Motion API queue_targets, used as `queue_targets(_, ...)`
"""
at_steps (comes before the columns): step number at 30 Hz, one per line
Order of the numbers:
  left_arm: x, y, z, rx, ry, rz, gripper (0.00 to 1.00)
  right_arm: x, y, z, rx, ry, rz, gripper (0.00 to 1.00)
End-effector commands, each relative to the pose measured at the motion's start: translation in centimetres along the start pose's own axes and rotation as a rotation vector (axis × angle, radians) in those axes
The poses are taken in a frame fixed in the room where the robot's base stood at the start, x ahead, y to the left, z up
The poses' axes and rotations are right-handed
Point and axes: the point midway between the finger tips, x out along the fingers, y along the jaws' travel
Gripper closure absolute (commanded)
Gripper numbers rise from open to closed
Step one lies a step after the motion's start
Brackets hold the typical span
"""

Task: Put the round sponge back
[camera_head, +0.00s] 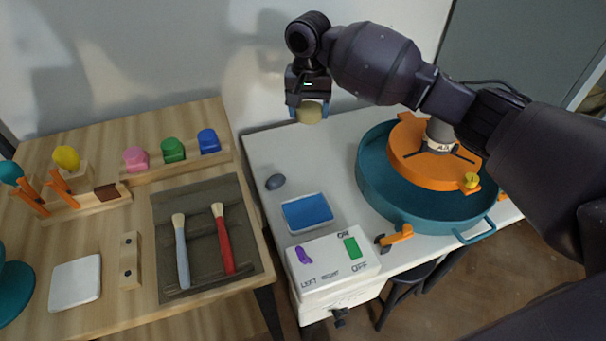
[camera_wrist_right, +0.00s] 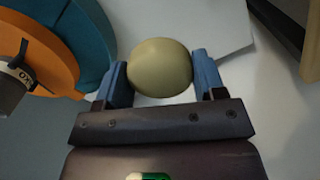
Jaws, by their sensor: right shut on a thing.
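The round sponge (camera_head: 309,113) is pale yellow-green. My right gripper (camera_head: 308,109) is shut on it and holds it in the air above the back part of the white table (camera_head: 325,155). In the right wrist view the sponge (camera_wrist_right: 160,68) sits between the two blue fingertips of the right gripper (camera_wrist_right: 160,80). My left gripper is not in view.
A teal basin (camera_head: 372,192) with an orange wheel (camera_head: 408,165) stands right of the gripper. A white switch box (camera_head: 331,264) is at the front. The wooden table (camera_head: 110,226) at left holds brushes (camera_head: 223,240), coloured knobs and a white tile (camera_head: 75,282).

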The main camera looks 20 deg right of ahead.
Motion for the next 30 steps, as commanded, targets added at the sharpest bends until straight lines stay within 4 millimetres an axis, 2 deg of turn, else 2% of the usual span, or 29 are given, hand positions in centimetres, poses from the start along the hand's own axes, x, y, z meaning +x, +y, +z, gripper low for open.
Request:
queue_targets(5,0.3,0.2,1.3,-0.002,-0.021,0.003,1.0,3.1,0.0,0.0,0.001,0.004,0.002,0.55)
queue_targets(9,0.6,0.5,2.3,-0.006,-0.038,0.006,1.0,6.4,0.0,0.0,0.0,0.001,0.004,0.55)
queue_targets(18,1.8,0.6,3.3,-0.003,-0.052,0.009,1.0,12.6,-0.1,0.0,0.001,0.001,0.004,0.55)
queue_targets(21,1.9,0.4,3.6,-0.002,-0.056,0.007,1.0,13.8,-0.2,-0.1,0.001,0.005,0.002,0.55)
queue_targets(30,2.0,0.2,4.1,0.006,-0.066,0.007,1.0,15.3,-0.2,-0.1,0.0,0.009,0.0,0.55)
